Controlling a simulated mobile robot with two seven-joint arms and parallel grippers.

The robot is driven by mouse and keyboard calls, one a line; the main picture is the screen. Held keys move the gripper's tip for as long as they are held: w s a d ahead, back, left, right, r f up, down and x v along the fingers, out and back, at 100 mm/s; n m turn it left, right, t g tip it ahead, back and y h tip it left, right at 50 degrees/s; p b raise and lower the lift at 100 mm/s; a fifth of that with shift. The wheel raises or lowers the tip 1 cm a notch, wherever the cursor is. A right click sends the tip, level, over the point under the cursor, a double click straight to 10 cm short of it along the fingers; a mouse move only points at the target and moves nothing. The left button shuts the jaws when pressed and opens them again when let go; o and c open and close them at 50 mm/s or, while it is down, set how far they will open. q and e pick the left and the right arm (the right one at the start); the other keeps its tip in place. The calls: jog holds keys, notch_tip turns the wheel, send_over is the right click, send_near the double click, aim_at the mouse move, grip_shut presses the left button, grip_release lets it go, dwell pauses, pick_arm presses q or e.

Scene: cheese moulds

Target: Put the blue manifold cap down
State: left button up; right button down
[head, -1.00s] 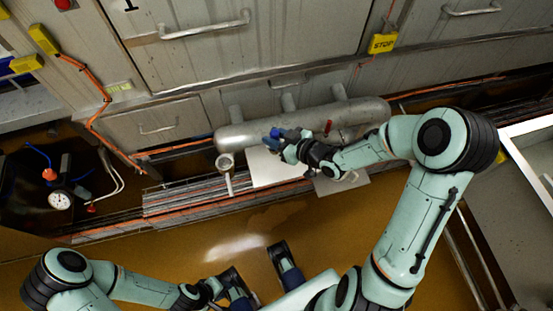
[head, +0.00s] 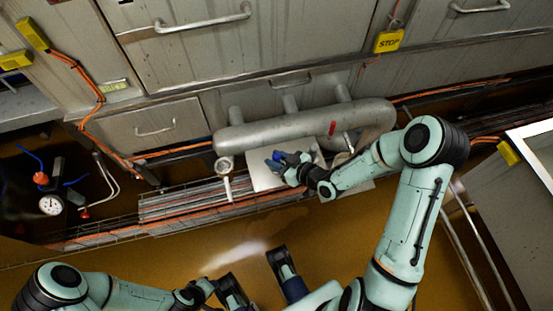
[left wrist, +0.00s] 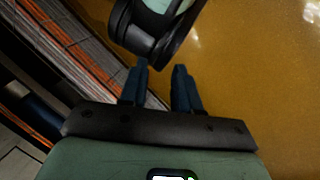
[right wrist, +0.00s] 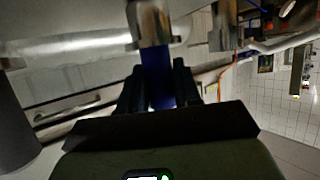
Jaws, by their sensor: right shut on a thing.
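The blue manifold cap (head: 280,155) is between the fingers of my right gripper (head: 276,161), just in front of the grey manifold pipe (head: 300,126) and over a pale plate (head: 264,181). In the right wrist view the blue cap (right wrist: 160,92) sits between the dark fingers, with a metal stub (right wrist: 150,24) directly beyond it. I cannot tell whether cap and stub touch. The fingers hide part of the cap. My left gripper (left wrist: 160,80) is low over the floor, with a gap between its fingers and nothing in it.
A short upright pipe fitting (head: 226,168) stands at the plate's left. Pipes and orange cables run along the wall base. A gauge (head: 50,206) is at far left. The brown floor (head: 180,245) is largely clear.

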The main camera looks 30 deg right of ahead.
jog(key=shift+f, duration=0.15)
jog(key=c, duration=0.8)
grip_release()
pick_arm(q)
jog(key=shift+w+a+f, duration=0.1)
jog(key=shift+w, duration=0.05)
pick_arm(e)
jog(key=shift+r, duration=0.2)
pick_arm(q)
jog(key=s+d+r+g+p, duration=0.1)
jog(key=s+d+r+p, duration=0.1)
jog(key=s+r+p, duration=0.1)
jog(key=shift+s+d+r+g+h, duration=0.2)
jog(key=shift+s+r+g+h, duration=0.25)
jog(key=shift+s, duration=0.6)
pick_arm(e)
jog(key=v, duration=1.2)
pick_arm(q)
jog(key=shift+r, duration=0.1)
